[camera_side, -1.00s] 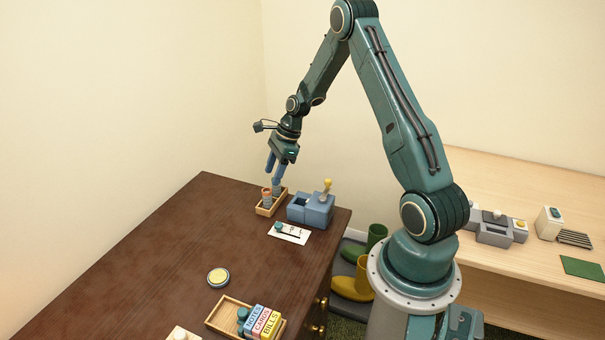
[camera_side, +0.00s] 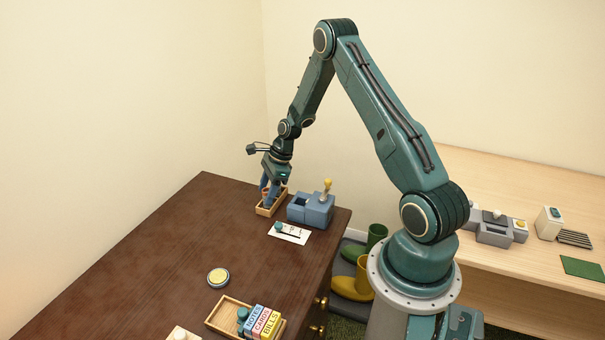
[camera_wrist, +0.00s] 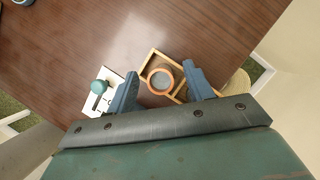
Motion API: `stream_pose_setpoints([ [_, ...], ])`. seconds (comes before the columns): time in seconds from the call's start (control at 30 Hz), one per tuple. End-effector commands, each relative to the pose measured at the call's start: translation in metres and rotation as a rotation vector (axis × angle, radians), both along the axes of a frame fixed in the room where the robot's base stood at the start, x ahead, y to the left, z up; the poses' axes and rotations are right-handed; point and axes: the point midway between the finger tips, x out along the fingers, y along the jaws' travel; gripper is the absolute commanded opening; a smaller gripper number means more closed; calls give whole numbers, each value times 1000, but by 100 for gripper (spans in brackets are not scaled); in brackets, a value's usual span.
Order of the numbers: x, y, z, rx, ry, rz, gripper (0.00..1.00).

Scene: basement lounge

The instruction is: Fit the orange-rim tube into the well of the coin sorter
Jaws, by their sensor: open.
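The orange-rim tube (camera_wrist: 160,80) stands upright in a small wooden tray, seen from above in the wrist view. In the side view my gripper mostly hides it. My gripper (camera_wrist: 160,71) is open, with one blue finger on each side of the tube and gaps between. In the side view my gripper (camera_side: 268,192) is low, with its fingers down at the tray (camera_side: 282,202). A blue-grey block with an open well and a yellow-knobbed lever, apparently the coin sorter (camera_side: 316,212), stands just right of the tray. I cannot make it out in the wrist view.
A white card with a teal knob (camera_side: 289,233) lies in front of the sorter. A yellow disc (camera_side: 218,277) and a wooden tray (camera_side: 226,318) with labelled boxes (camera_side: 263,321) are nearer the front. The left of the dark table (camera_side: 130,270) is clear.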

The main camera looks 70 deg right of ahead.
Motion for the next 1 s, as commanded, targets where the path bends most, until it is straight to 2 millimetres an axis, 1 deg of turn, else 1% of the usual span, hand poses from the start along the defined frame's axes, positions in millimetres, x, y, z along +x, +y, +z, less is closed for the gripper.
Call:
stream_pose_setpoints([
  [0.1, 1, 1, -4, -1, -1, 0, 52],
  [0.57, 1, 1, -4, -1, -1, 0, 52],
  [0.6, 1, 1, -4, -1, -1, 0, 48],
  [0.67, 1, 1, -4, -1, -1, 0, 36],
  [0.8, 1, 1, -4, -1, -1, 0, 9],
  [0.83, 1, 1, -4, -1, -1, 0, 4],
  [1.0, 1, 1, -4, 0, -1, 0, 4],
])
